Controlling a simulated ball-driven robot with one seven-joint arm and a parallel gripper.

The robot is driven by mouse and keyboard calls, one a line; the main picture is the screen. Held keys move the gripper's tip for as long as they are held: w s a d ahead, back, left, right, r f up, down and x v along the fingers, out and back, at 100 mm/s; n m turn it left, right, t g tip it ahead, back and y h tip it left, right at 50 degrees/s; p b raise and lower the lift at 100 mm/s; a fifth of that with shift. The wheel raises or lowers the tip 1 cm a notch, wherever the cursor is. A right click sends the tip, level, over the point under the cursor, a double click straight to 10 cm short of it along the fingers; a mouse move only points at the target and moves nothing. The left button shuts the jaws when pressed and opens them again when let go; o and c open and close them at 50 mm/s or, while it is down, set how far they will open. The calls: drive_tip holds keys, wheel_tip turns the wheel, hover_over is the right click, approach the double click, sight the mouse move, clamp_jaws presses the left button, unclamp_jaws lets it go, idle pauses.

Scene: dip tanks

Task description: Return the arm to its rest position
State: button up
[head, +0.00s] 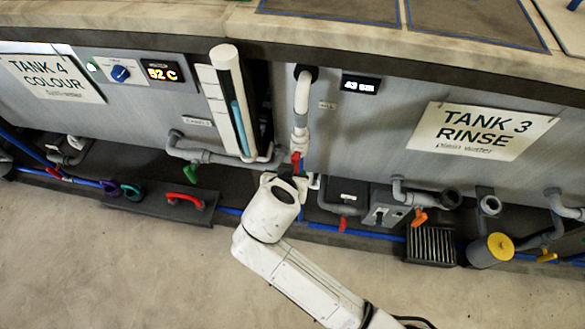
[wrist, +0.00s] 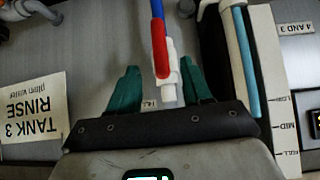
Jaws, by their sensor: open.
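My gripper (wrist: 160,82) shows in the wrist view with its two green fingers apart. A valve with a red lever (wrist: 160,48) on a white pipe shows in line with the gap between the fingers. Nothing is clearly held, and I cannot tell whether a finger touches the valve. In the head view my white arm reaches up from the bottom to the front of the tanks. Its wrist end is just below the same red lever (head: 295,161), and the fingers are mostly hidden there.
A clear level tube (head: 238,110) stands left of the white pipe (head: 302,95). The tank 3 sign (head: 470,131) hangs to the right. Pipes, a red-handled cover (head: 183,210), a grate (head: 431,244) and a yellow-capped cylinder (head: 492,250) line the base. The near floor (head: 110,275) is clear.

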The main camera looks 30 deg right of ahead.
drive_tip(key=shift+v, duration=0.75)
drive_tip(key=s+d+f+n+g+y, duration=0.1)
drive_tip(key=s+d, duration=0.3)
drive_tip(key=s, duration=0.4)
drive_tip(key=s+d+f+n+g+y, duration=0.1)
drive_tip(key=s+d+n+g+y, duration=0.1)
drive_tip(key=s, duration=0.5)
drive_tip(key=s+d+f+n+g+y, duration=0.2)
drive_tip(key=s+d+n+g, duration=0.1)
drive_tip(key=s+d, duration=0.3)
drive_tip(key=s, duration=0.2)
drive_tip(key=shift+s+d+n, duration=0.25)
drive_tip(key=shift+s+n, duration=0.05)
drive_tip(key=shift+n, duration=0.1)
drive_tip(key=shift+f, duration=0.15)
idle(4.4)
